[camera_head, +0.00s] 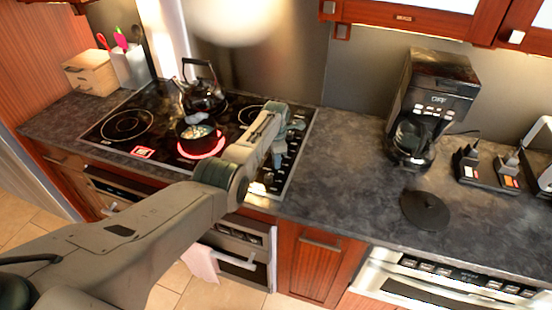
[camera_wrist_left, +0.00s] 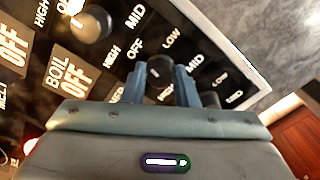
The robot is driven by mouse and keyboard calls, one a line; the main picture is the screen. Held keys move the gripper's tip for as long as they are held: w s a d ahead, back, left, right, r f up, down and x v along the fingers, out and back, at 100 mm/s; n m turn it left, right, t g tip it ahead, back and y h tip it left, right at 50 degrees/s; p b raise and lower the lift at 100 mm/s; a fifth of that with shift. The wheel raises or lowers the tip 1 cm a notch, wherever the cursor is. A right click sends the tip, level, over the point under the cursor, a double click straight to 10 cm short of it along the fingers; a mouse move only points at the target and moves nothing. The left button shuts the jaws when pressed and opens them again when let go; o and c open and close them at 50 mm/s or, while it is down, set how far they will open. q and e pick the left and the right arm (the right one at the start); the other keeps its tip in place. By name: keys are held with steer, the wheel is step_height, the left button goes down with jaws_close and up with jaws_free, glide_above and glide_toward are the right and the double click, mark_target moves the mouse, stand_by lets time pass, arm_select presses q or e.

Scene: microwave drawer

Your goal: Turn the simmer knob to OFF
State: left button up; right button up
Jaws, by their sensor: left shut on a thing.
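A round dark knob (camera_wrist_left: 159,70) on the black control panel sits between the blue-grey fingers of my left gripper (camera_wrist_left: 160,84) in the left wrist view. The fingers are shut on its sides. White words OFF, HIGH, MID and LOW are printed around the knobs; I cannot read the word simmer on any label. In the head view my left gripper (camera_head: 278,151) points down at the right side of the cooktop (camera_head: 112,148), and the arm hides part of the panel. My right gripper is not in view.
A dark pot (camera_head: 186,133) stands on a glowing red burner (camera_head: 216,151) close left of my arm. A black kettle (camera_head: 204,96) stands behind it. Another knob (camera_wrist_left: 90,25) is at the upper left in the wrist view. A coffee maker (camera_head: 440,85) and black lid (camera_head: 425,211) are right.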

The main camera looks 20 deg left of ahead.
arm_select(q)
steer(key=shift+w+r+n, duration=0.15)
steer(key=shift+r+n, duration=0.05)
steer(key=shift+n, duration=0.9)
steer(key=o, duration=1)
steer(key=shift+f, duration=0.1)
step_height(320, 180, up, 11)
steer(key=shift+f+b, duration=0.1)
steer(key=shift+b, duration=0.95)
